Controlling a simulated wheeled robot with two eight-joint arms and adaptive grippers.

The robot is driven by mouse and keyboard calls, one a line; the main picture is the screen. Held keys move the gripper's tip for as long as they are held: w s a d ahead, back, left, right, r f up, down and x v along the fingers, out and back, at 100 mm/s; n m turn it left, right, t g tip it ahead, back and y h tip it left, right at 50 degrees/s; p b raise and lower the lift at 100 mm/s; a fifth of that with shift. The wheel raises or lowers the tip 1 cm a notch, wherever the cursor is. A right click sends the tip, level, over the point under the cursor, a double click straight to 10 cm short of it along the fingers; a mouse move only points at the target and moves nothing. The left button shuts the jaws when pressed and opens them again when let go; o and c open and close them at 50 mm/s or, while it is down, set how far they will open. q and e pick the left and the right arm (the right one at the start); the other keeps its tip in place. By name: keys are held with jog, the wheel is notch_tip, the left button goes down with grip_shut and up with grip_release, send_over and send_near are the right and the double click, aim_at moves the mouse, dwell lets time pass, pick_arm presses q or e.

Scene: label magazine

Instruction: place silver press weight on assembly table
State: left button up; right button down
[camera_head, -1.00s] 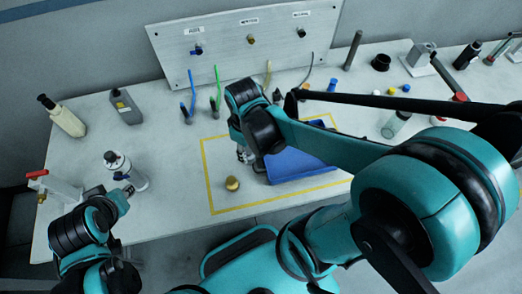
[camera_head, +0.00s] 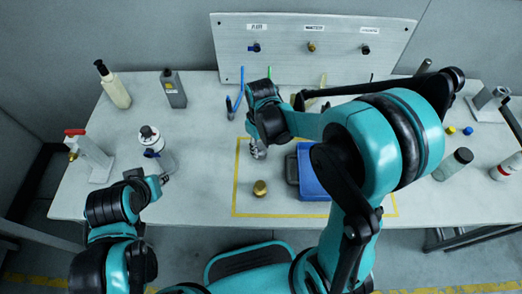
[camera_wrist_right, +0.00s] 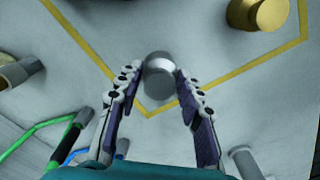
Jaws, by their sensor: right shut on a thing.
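The silver press weight (camera_wrist_right: 159,77) is a short grey cylinder. In the right wrist view it sits between the fingertips of my right gripper (camera_wrist_right: 158,84), which is shut on it. In the head view my right gripper (camera_head: 258,150) is at the upper left corner of the yellow outline on the assembly table (camera_head: 205,190), with a small silver part of the weight showing below it. I cannot tell whether the weight touches the table. My left gripper (camera_head: 160,180) is beside a white-topped bottle (camera_head: 152,142); its jaws are too small to read.
A brass weight (camera_head: 260,188) stands inside the yellow outline, also in the right wrist view (camera_wrist_right: 258,13). A blue tray (camera_head: 311,182) is to its right, partly behind my arm. A panel with hooks and labels (camera_head: 290,62) stands at the back. Bottles stand at the left and right.

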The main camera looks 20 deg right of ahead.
notch_tip(320, 180, down, 2)
jog(key=shift+f, duration=0.1)
pick_arm(q)
jog(key=shift+f, duration=0.5)
pick_arm(e)
jog(key=shift+r, duration=0.2)
jog(key=shift+f, duration=0.1)
jog(key=c, duration=1.4)
grip_release()
jog(key=shift+f+b, duration=0.15)
jog(key=shift+b, duration=0.2)
jog(key=o, duration=0.4)
pick_arm(q)
jog(key=shift+f, duration=0.15)
